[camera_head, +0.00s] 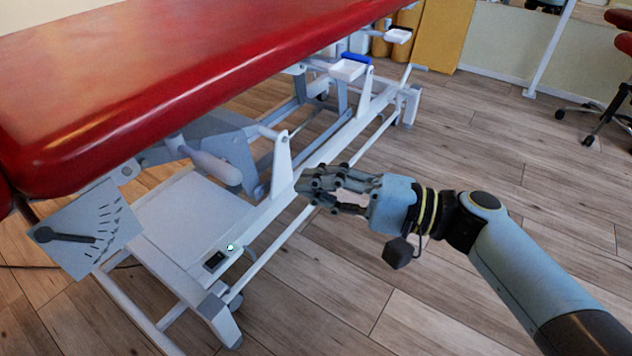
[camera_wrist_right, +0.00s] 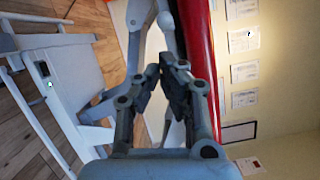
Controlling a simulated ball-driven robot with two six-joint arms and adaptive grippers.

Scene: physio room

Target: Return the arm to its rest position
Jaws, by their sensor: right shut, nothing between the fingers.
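My right gripper (camera_head: 308,186) is shut and empty, held out in front of the treatment table's white frame in the head view. Its arm comes in from the lower right. The closed fingers also show in the right wrist view (camera_wrist_right: 174,72), with nothing between them. My left gripper is not in either view.
A treatment table with a red padded top (camera_head: 190,70) fills the left; its white base frame (camera_head: 285,180) lies just beyond my right gripper. An angle-scale plate (camera_head: 85,228) hangs at its near end. Wooden floor (camera_head: 480,150) is clear to the right. A wheeled stool (camera_head: 605,110) stands far right.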

